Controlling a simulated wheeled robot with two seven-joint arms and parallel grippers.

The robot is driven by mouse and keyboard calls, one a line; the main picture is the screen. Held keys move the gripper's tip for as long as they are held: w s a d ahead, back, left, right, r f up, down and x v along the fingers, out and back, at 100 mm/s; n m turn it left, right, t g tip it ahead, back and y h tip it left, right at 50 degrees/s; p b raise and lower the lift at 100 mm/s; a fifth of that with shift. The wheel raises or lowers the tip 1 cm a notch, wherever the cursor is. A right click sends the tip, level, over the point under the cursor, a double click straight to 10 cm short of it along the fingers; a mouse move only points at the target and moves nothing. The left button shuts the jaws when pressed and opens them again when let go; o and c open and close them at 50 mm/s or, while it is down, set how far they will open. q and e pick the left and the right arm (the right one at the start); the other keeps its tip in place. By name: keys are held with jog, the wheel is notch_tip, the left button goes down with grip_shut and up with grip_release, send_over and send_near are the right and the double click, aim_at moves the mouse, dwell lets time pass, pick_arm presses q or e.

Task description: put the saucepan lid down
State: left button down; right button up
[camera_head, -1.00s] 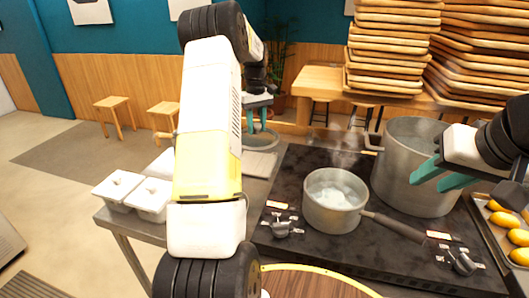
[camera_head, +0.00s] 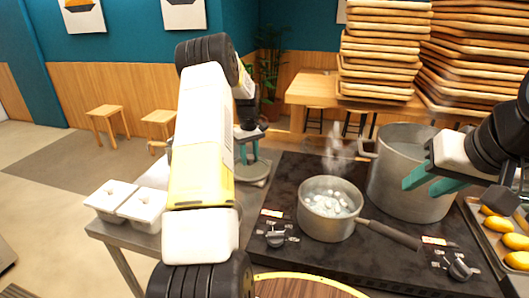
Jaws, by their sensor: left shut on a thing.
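The saucepan lid (camera_head: 256,174) is a grey disc low over the counter, left of the stove's back corner. It is partly hidden by my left arm, and I cannot tell whether it touches the counter. My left gripper (camera_head: 247,150), with teal fingers, points down above the lid and is shut on it; the grip point is hard to see. The uncovered saucepan (camera_head: 326,228) sits on the dark stove (camera_head: 290,188), with white bubbles inside and steam above. My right gripper (camera_head: 430,182) has its teal fingers apart and is empty, in front of the large pot.
A large metal pot (camera_head: 385,185) stands at the stove's back right. A tray with yellow items (camera_head: 494,224) is at the right. Stacked wooden trays (camera_head: 385,50) rise behind.

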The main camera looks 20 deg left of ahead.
aim_at(250, 155)
pick_arm(q)
jog(key=shift+f, duration=0.1)
jog(key=c, duration=1)
grip_release()
notch_tip(250, 155, up, 12)
jog(key=s+d+r+m+t, duration=0.1)
jog(key=s+d+r, duration=0.2)
jog(key=r, duration=0.1)
jog(key=s+d+r+m, duration=0.1)
jog(key=s+d+r, duration=0.15)
jog(key=r, duration=0.25)
jog(key=s+d+r+m+t+h, duration=0.1)
jog(key=s+d+r+m+t, duration=0.3)
jog(key=s, duration=0.6)
jog(key=s+d+r+m, duration=0.1)
jog(key=s+d+r, duration=0.3)
jog(key=s, duration=0.5)
jog(key=s+d+f+m+t+h, duration=0.1)
jog(key=s+d+f+m, duration=0.2)
jog(key=s, duration=0.7)
jog(key=shift+s+d+f, duration=0.15)
jog(key=shift+d+f, duration=0.55)
jog(key=shift+d, duration=0.25)
